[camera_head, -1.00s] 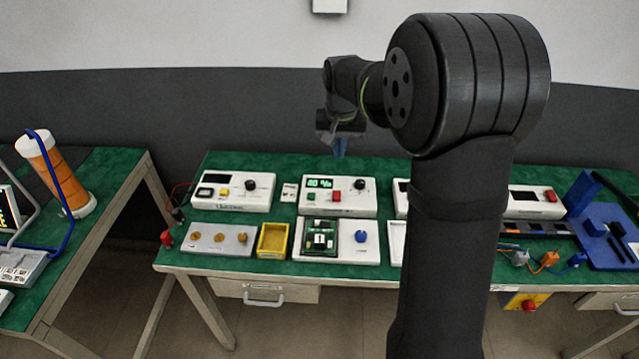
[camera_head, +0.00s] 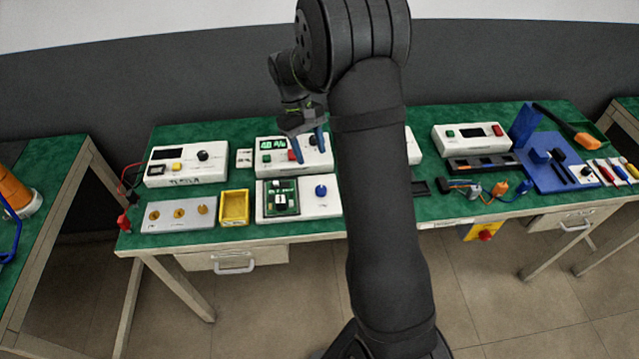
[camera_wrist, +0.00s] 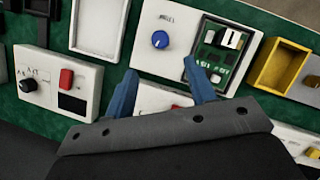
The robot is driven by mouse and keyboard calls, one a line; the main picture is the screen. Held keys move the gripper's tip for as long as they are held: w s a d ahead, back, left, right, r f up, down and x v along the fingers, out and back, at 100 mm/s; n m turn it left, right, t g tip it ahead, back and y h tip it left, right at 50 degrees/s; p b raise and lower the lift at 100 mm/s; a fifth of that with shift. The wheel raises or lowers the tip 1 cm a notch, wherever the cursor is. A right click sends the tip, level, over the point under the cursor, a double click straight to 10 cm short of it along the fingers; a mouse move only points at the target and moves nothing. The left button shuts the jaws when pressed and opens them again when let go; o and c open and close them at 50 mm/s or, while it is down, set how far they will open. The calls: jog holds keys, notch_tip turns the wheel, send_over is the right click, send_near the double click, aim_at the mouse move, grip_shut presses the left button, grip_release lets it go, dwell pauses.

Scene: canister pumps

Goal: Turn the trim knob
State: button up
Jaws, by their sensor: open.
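A blue knob (camera_head: 321,190) stands on the right part of a white fixture (camera_head: 300,210), beside a green circuit board (camera_head: 281,199). The knob also shows in the wrist view (camera_wrist: 160,39), with small print next to it that I cannot read. My gripper (camera_head: 309,154) points down with its two blue fingers apart and nothing between them. It is above the white unit with the green display (camera_head: 271,144), behind the fixture. In the wrist view my gripper's fingertips (camera_wrist: 160,70) lie apart, just below the blue knob in the picture.
A yellow tray (camera_head: 234,207) and a grey plate with brass knobs (camera_head: 178,214) stand left of the fixture. Another white unit with a black knob (camera_head: 203,156) is behind them. My arm hides part of the bench. A blue stand (camera_head: 555,165) is at the right.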

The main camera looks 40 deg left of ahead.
aim_at(321, 188)
jog(key=x, duration=1.1)
jog(key=c, duration=1)
jog(key=shift+o, duration=0.2)
